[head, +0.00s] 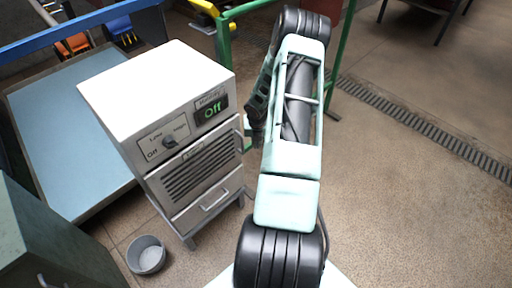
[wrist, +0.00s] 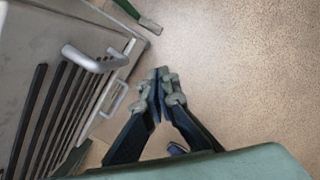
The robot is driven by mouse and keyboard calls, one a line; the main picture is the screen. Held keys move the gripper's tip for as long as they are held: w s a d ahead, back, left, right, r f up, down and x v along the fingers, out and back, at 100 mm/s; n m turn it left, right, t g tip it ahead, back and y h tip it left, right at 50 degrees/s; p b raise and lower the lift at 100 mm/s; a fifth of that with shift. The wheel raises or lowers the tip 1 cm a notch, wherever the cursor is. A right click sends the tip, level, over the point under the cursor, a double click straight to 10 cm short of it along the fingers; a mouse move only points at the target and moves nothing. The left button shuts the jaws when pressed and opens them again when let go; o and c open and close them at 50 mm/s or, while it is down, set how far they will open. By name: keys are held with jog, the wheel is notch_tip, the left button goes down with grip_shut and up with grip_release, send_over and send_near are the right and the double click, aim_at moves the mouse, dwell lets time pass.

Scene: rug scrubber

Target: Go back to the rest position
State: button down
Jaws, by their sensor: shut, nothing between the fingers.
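My gripper (wrist: 158,82) is shut and empty in the wrist view, its fingertips together over the bare floor. It is just right of the front of a white machine. In the head view my arm rises through the middle and bends over at the top. Part of my gripper (head: 254,128) shows dark behind the arm, close to the machine's right side. The rest of it is hidden by the arm.
The white machine (head: 150,85) has a green "Off" display, a knob (head: 169,141), a vent and a drawer. The wrist view shows its handle (wrist: 95,62). A grey bucket (head: 147,255) stands on the floor. Green rails (head: 345,60) stand behind. Floor at right is clear.

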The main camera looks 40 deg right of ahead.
jog(key=d+v, duration=0.1)
jog(key=v, duration=0.5)
jog(key=shift+s+r, duration=0.2)
jog(key=shift+r, duration=0.2)
